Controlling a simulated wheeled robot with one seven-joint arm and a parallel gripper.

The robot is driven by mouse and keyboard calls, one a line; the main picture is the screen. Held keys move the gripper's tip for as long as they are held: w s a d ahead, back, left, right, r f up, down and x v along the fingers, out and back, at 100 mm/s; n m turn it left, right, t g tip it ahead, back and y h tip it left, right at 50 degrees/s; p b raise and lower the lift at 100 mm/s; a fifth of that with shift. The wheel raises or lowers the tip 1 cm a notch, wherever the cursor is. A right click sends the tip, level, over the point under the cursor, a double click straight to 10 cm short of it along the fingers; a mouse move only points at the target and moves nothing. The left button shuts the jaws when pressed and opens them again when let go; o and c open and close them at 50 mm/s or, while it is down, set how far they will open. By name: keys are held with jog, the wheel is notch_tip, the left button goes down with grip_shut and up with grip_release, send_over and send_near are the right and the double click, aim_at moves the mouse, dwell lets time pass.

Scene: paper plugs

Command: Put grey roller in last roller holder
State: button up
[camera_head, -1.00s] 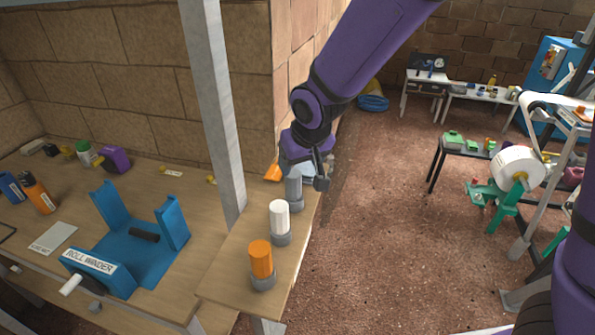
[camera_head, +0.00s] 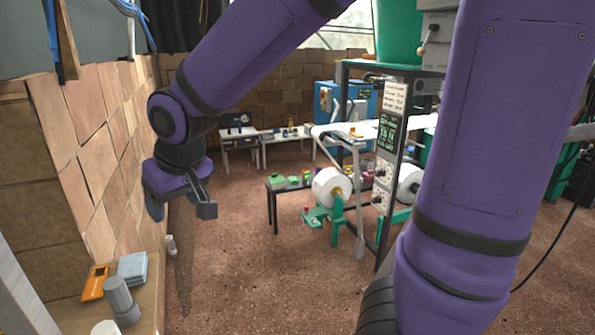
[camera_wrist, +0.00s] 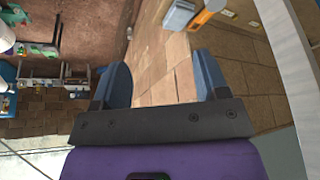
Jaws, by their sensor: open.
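The grey roller (camera_head: 117,292) stands upright in a grey holder (camera_head: 127,317) on the wooden shelf at the lower left of the head view. The top of a white roller (camera_head: 105,328) shows nearer, cut off by the bottom edge. My gripper (camera_head: 181,211) is up and to the right of the grey roller, apart from it. Its fingers are spread and empty, as the wrist view also shows (camera_wrist: 162,82). The grey roller is not clearly seen in the wrist view.
A grey-blue folded stack (camera_head: 132,267) and an orange item (camera_head: 95,282) lie behind the grey roller, near the brick wall (camera_head: 85,150). A small bottle-like thing (camera_head: 170,244) is beyond. Open floor lies right, before a table (camera_head: 275,190) and a large white roll (camera_head: 331,187).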

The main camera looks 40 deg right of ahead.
jog(key=s+d+r, duration=0.2)
jog(key=s+d, duration=0.2)
jog(key=s, duration=0.2)
jog(key=s+d+r+m, duration=0.1)
jog(key=s+d+r, duration=0.2)
jog(key=s+d, duration=0.2)
jog(key=s+d+r+m+h, duration=0.1)
jog(key=s+d+r, duration=0.1)
jog(key=s+d, duration=0.2)
jog(key=s, duration=0.3)
jog(key=shift+d+r+t, duration=0.15)
jog(key=shift+r+t, duration=0.15)
jog(key=shift+r, duration=0.05)
